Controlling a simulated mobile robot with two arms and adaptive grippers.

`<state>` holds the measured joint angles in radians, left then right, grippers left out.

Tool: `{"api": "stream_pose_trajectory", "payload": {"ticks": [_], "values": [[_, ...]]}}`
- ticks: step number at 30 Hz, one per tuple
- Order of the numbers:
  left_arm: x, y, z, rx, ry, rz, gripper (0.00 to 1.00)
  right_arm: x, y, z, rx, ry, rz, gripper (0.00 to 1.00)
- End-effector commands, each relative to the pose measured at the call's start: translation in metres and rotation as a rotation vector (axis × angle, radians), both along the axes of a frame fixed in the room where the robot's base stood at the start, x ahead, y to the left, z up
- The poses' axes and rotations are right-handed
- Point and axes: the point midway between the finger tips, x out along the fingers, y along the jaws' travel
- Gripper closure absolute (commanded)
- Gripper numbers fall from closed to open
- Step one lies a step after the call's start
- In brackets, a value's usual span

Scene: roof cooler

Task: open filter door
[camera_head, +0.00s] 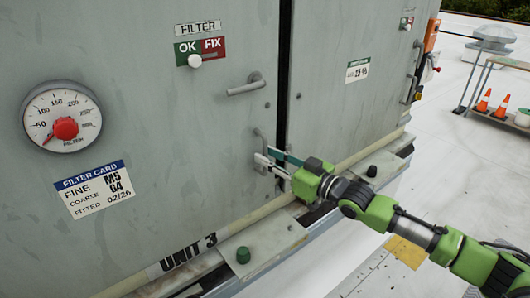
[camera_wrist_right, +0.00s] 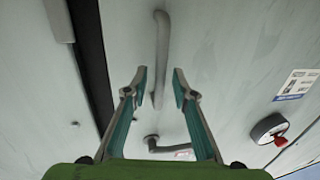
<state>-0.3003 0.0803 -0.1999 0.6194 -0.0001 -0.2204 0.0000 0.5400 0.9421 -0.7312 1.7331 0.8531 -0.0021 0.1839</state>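The grey filter door (camera_head: 150,130) of the unit is shut against the dark seam at its right edge. A lever handle (camera_head: 246,87) lies nearly level near that edge, and it also shows in the right wrist view (camera_wrist_right: 170,149). Below it is an upright pull handle (camera_head: 259,139). My right gripper (camera_head: 264,157) is open at the lower end of the pull handle. In the right wrist view, the pull handle (camera_wrist_right: 162,50) runs between the spread fingertips (camera_wrist_right: 159,80); I cannot tell whether they touch it. My left gripper is out of view.
The door carries a round gauge (camera_head: 62,117) with a red knob, a filter card (camera_head: 95,189) and an OK/FIX slider sign (camera_head: 200,50). A ledge (camera_head: 262,242) with dark knobs runs below. The white roof is mostly clear.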

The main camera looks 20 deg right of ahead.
Motion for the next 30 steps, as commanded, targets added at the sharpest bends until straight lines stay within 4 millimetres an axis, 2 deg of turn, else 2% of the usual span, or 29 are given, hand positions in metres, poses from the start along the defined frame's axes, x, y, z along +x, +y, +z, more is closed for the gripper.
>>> {"api": "stream_pose_trajectory", "payload": {"ticks": [4,14,15,18,30], "values": [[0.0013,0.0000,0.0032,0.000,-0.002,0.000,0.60,0.0117,0.0068,0.0012,0.001,-0.001,0.000,0.75],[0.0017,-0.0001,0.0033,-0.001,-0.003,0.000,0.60,0.0150,0.0093,-0.0002,0.000,0.000,0.000,0.75],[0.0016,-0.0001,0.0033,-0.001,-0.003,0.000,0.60,0.0149,0.0092,-0.0001,0.000,0.000,0.000,0.78],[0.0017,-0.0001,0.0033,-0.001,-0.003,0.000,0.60,0.0148,0.0092,-0.0001,0.000,0.000,0.000,1.00],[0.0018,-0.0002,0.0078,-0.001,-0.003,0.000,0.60,0.0113,0.0122,0.0003,0.002,0.001,-0.004,1.00]]}}
